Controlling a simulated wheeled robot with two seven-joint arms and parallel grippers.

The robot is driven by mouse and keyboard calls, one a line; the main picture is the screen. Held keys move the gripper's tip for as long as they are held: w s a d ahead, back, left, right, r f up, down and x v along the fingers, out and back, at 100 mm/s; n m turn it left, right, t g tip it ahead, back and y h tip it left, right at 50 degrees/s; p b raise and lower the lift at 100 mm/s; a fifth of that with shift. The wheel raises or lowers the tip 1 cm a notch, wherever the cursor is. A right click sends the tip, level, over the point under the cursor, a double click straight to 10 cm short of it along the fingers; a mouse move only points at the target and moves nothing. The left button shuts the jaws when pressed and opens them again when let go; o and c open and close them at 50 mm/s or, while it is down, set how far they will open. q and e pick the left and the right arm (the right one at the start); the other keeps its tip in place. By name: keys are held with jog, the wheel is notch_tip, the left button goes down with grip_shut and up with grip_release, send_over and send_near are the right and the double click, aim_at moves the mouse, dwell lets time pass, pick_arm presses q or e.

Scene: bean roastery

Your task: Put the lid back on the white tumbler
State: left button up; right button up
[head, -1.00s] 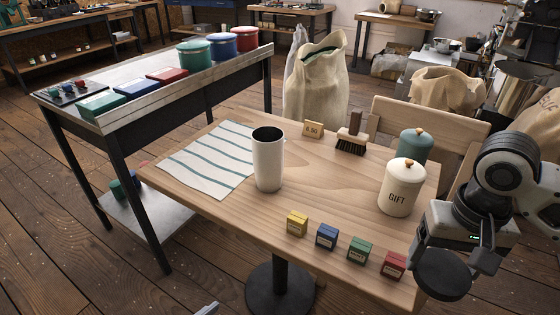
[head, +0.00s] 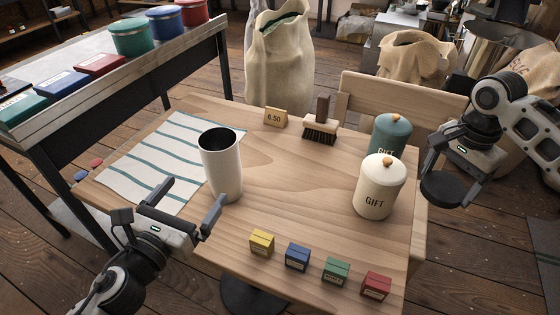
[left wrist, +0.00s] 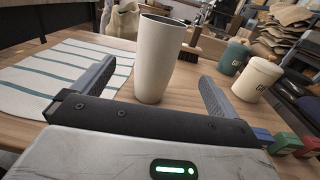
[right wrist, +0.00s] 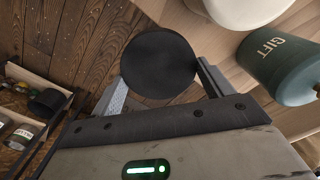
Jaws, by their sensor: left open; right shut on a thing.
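The white tumbler (head: 221,165) stands upright and open on the wooden table, its dark inside showing. It also shows in the left wrist view (left wrist: 158,60), between and beyond the fingers. My left gripper (head: 192,200) is open and empty, its fingers pointing at the tumbler from the near left; whether a finger touches it I cannot tell. My right gripper (head: 447,178) is shut on the black round lid (head: 441,189), held in the air beyond the table's right edge. The lid also shows in the right wrist view (right wrist: 158,64) between the fingertips.
A striped cloth (head: 150,160) lies left of the tumbler. White (head: 380,188) and teal (head: 388,137) gift canisters stand near the right edge. A brush (head: 321,125), a price sign (head: 275,117) and several small boxes (head: 297,257) surround a clear table middle.

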aim_at(211, 167)
jog(key=shift+s, duration=0.1)
pick_arm(q)
jog(key=p+x, duration=0.1)
jog(key=x, duration=0.5)
jog(key=shift+w+r, duration=0.1)
pick_arm(e)
jog(key=shift+r, duration=0.75)
pick_arm(q)
jog(key=shift+w+d, duration=0.15)
jog(key=shift+w, duration=0.15)
jog(key=shift+w+p, duration=0.35)
jog(key=shift+p, duration=0.05)
pick_arm(e)
jog(key=shift+r, duration=0.15)
pick_arm(q)
jog(key=x, duration=0.4)
jog(key=shift+w+r+p, duration=0.1)
jog(key=shift+w+p, duration=0.1)
jog(key=shift+p, duration=0.1)
pick_arm(e)
jog(key=shift+r, duration=0.3)
